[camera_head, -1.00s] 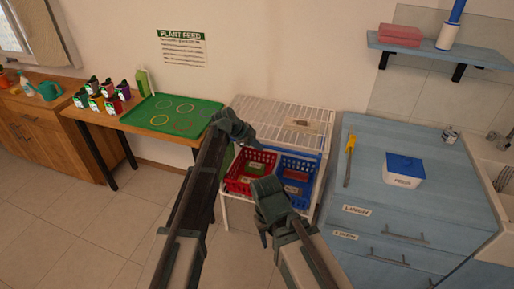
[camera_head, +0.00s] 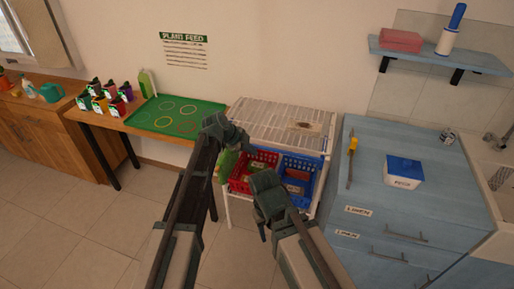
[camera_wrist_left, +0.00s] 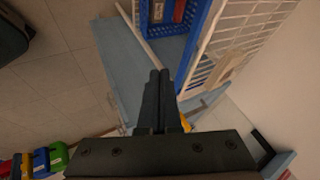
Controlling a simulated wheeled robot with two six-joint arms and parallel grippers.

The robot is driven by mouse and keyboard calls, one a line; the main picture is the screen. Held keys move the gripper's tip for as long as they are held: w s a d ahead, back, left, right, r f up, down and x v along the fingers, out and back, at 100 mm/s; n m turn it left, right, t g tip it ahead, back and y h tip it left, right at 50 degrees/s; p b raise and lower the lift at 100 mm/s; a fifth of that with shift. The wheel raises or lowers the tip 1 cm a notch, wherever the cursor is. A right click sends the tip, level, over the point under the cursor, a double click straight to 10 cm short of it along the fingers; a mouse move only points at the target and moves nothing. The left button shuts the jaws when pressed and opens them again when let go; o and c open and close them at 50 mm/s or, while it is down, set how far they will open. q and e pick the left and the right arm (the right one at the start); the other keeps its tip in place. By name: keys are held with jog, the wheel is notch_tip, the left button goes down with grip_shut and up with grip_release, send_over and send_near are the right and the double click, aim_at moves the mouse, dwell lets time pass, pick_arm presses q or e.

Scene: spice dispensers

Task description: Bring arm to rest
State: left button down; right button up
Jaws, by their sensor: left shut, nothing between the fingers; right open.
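My left gripper (camera_head: 238,146) is the higher one, in front of the left edge of the white wire rack, left of and above the red basket (camera_head: 238,186). In the left wrist view its two fingers (camera_wrist_left: 158,76) are together with nothing between them. My right gripper (camera_head: 262,232) hangs lower, in front of the baskets, and holds nothing I can see; its fingertips are hard to make out. Both forearms reach up from the bottom of the head view. The red basket and the blue basket (camera_head: 304,203) are partly hidden behind the grippers.
The white wire rack (camera_head: 262,112) stands between a wooden table with a green tray (camera_head: 160,122) and a blue cabinet (camera_head: 405,135). Several small pouches (camera_head: 97,88) stand left of the tray. A white tub with a blue lid (camera_head: 404,181) sits on the cabinet. The floor at left is clear.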

pick_arm(q)
jog(key=p+v, duration=0.2)
jog(key=v, duration=0.2)
jog(key=shift+s+r, duration=0.15)
pick_arm(e)
notch_tip(320, 180, up, 4)
jog(key=shift+f, duration=0.25)
pick_arm(q)
jog(key=s+a+f+n+g+y, duration=0.2)
jog(key=s+n+y, duration=0.2)
jog(key=s+n, duration=0.4)
jog(key=s+a+f+n+g+y, duration=0.2)
jog(key=s+n, duration=0.7)
jog(key=s, duration=1.3)
jog(key=shift+s+a+y, duration=0.2)
jog(key=shift+a+y, duration=0.35)
jog(key=shift+y, duration=0.35)
jog(key=shift+f, duration=0.15)
